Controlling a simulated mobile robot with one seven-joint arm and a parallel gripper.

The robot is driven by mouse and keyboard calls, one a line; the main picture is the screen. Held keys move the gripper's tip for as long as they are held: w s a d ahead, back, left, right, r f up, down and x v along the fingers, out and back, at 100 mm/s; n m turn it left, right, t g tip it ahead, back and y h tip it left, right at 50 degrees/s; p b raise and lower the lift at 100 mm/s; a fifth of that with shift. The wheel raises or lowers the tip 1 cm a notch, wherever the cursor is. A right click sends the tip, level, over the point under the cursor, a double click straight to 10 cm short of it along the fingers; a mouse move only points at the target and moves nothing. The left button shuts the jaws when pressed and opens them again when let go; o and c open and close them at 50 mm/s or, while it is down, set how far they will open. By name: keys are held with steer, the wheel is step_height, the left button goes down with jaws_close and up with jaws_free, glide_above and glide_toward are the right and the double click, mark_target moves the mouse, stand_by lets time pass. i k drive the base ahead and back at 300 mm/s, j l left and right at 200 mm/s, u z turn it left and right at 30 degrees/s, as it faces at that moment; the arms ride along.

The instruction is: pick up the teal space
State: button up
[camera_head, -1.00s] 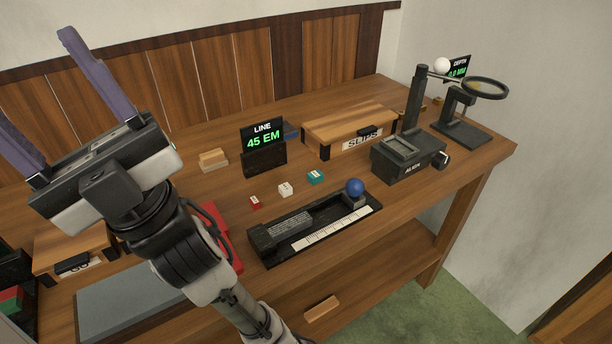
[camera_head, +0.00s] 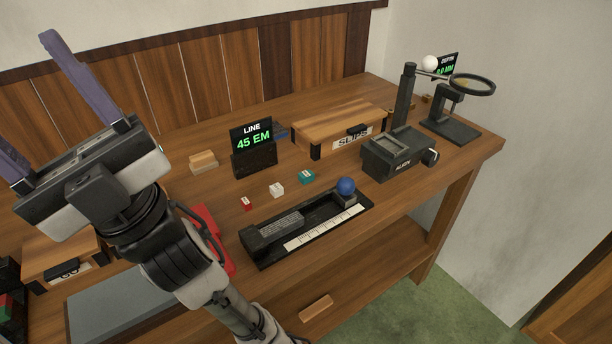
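The teal space (camera_head: 307,177) is a small teal block with a pale label on top. It lies on the wooden bench (camera_head: 215,220), to the right of a white block (camera_head: 277,190) and a red block (camera_head: 246,203). My gripper (camera_head: 30,95) is raised at the left of the picture, well apart from the blocks. Its two purple fingers are spread wide with nothing between them. The teal space is in full view.
A black composing tool (camera_head: 262,252) with a blue knob (camera_head: 345,186) lies in front of the blocks. Behind stand the LINE display (camera_head: 254,160) and SLIPS box (camera_head: 340,118). The ALIGN device (camera_head: 385,165) and a magnifier stand (camera_head: 450,128) are at right. Bare bench surrounds the teal space.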

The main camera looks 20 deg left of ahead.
mark_target(306, 177)
steer(key=k, duration=0.6)
steer(key=u, duration=1.25)
steer(key=l+u, duration=0.2)
steer(key=l, duration=0.2)
steer(key=k+l+u, duration=0.15)
steer(key=l, duration=0.2)
steer(key=i+l, duration=0.15)
steer(key=l, duration=0.2)
steer(key=i+l, duration=0.1)
steer(key=l, duration=0.2)
steer(key=i, duration=0.75)
